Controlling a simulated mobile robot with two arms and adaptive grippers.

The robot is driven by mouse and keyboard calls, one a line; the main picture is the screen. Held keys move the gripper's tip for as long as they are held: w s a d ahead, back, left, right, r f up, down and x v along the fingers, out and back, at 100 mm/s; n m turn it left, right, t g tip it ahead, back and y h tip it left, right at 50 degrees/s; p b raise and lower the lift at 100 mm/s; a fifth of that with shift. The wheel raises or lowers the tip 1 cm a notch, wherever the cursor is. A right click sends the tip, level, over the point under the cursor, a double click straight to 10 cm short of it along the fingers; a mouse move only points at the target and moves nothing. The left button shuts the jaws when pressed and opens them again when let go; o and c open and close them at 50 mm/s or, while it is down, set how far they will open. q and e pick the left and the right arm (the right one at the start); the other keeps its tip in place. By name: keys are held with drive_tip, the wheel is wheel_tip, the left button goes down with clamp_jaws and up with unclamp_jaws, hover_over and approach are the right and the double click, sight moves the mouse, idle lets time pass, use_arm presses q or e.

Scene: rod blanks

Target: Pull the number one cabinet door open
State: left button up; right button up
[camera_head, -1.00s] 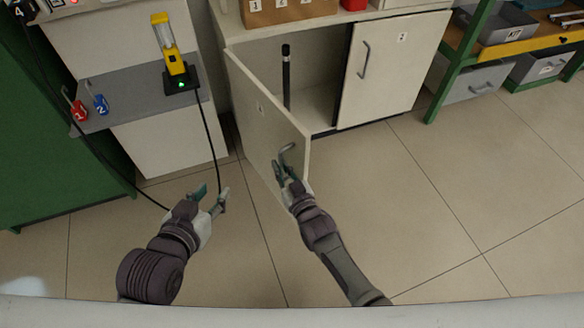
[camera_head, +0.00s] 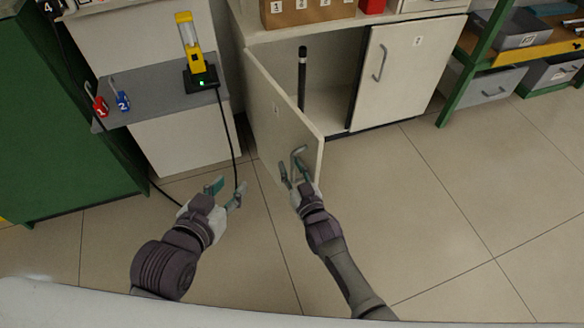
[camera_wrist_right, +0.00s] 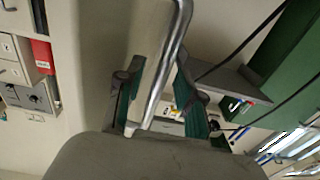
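The number one cabinet door (camera_head: 277,112) stands swung wide open, its outer face toward the left, and the cabinet interior (camera_head: 325,85) shows behind it. Its metal handle (camera_head: 297,152) is near the door's free edge. My right gripper (camera_head: 297,176) is at this handle with its fingers spread. In the right wrist view the handle bar (camera_wrist_right: 163,65) runs between the fingers of my right gripper (camera_wrist_right: 160,95), with gaps at the sides. My left gripper (camera_head: 227,188) is open and empty, left of the door and above the floor.
The number two door (camera_head: 398,75) is shut. A black rod (camera_head: 302,75) stands upright inside the cabinet. A grey shelf (camera_head: 150,98) at left carries a yellow device (camera_head: 190,45), whose black cable hangs near my left gripper. The floor (camera_head: 420,230) at right is clear.

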drive_tip(key=v, duration=1.2)
